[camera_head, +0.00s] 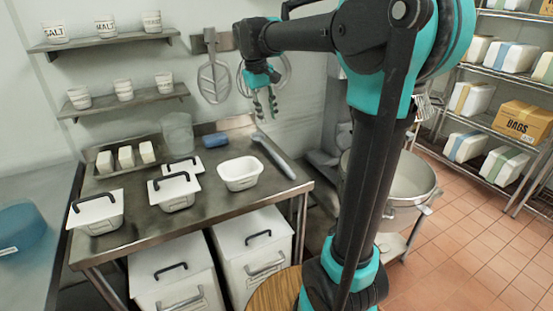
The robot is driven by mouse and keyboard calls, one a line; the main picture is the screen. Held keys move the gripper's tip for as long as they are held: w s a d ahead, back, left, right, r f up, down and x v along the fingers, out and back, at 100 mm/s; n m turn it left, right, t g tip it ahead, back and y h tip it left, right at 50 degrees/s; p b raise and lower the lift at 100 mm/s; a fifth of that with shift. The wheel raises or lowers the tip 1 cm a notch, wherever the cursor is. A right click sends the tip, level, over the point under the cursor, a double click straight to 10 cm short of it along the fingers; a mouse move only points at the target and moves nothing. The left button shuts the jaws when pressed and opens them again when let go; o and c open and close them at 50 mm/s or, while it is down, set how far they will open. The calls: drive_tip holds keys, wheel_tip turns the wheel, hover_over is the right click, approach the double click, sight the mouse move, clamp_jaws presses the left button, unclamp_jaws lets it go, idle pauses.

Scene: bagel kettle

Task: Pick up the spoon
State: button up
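No object is plainly a spoon at this size. A long grey utensil (272,155) lies near the right back of the steel table (240,200); it has a narrow end and could be the spoon, but I cannot tell. My gripper (265,106) hangs in the air with its fingers pointing down, above the back of the table and in front of the wall. Its two fingers are apart, with nothing seen between them.
Lidded white tubs (96,212) and an open white tub (240,173) stand on the table. A clear bucket (178,133) and a blue item (215,141) are at the back. A large metal bowl (412,178) stands right.

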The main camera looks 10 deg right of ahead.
sight(277, 156)
drive_tip(key=d+f, duration=0.1)
drive_tip(key=f, duration=0.4)
drive_tip(key=d+f, duration=0.1)
drive_tip(key=f, duration=0.5)
drive_tip(key=d+f, duration=0.1)
drive_tip(key=f, duration=0.5)
drive_tip(key=shift+w+d, duration=0.15)
drive_tip(key=shift+w, duration=0.25)
drive_tip(key=shift+c, duration=0.6)
clamp_jaws()
